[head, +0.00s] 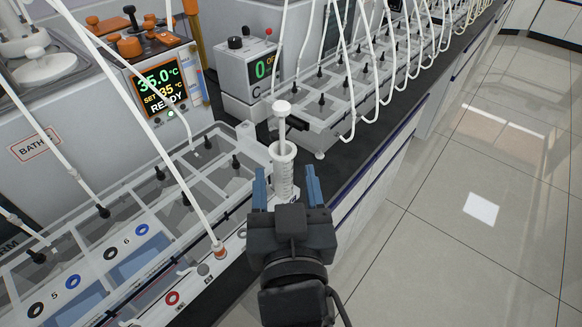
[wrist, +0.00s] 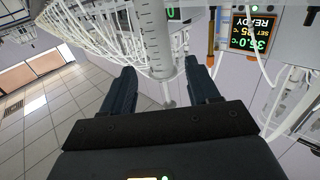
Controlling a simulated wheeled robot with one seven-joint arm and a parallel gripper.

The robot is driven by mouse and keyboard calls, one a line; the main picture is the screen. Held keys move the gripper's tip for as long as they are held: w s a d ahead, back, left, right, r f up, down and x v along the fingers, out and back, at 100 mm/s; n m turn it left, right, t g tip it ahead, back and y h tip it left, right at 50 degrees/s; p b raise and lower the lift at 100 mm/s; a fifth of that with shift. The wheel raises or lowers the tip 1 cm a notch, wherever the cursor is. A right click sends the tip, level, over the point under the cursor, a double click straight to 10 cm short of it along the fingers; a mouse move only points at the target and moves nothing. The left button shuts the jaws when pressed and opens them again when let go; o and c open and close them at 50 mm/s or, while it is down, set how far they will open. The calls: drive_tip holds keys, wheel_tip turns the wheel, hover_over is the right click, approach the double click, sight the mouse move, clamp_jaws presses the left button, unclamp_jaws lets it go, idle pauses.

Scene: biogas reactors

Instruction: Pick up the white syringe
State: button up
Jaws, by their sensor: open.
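The white syringe (head: 283,165) stands upright at the front edge of the bench, plunger on top, with marks along its barrel. My gripper (head: 288,185) is open, its two blue fingers on either side of the syringe's lower part in the head view. In the wrist view the syringe (wrist: 157,45) runs down between the two fingers of my gripper (wrist: 160,85). It lies nearer the right finger there. I cannot tell whether either finger touches it. The syringe's lower end is hidden behind my gripper in the head view.
A water bath with a display (head: 162,88) reading 35.0 °C and a clear-lidded tray (head: 120,235) stand at left. A second unit (head: 250,75) and a rack with white tubes (head: 345,95) stand behind. A white tube (head: 160,140) slants across the left. The floor (head: 480,210) at right is clear.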

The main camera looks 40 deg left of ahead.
sight(284, 164)
drive_tip(key=p+x, duration=0.1)
drive_tip(key=x, duration=0.4)
drive_tip(key=shift+a+f, duration=0.1)
drive_tip(key=c, duration=1)
drive_tip(key=shift+o, duration=0.2)
drive_tip(key=shift+r, duration=0.4)
wheel_tip(284, 164, up, 4)
drive_tip(key=shift+f, duration=0.1)
drive_tip(key=d+r, duration=0.6)
drive_tip(key=d, duration=0.5)
drive_tip(key=shift+d+r, duration=0.2)
drive_tip(key=shift+d, duration=0.2)
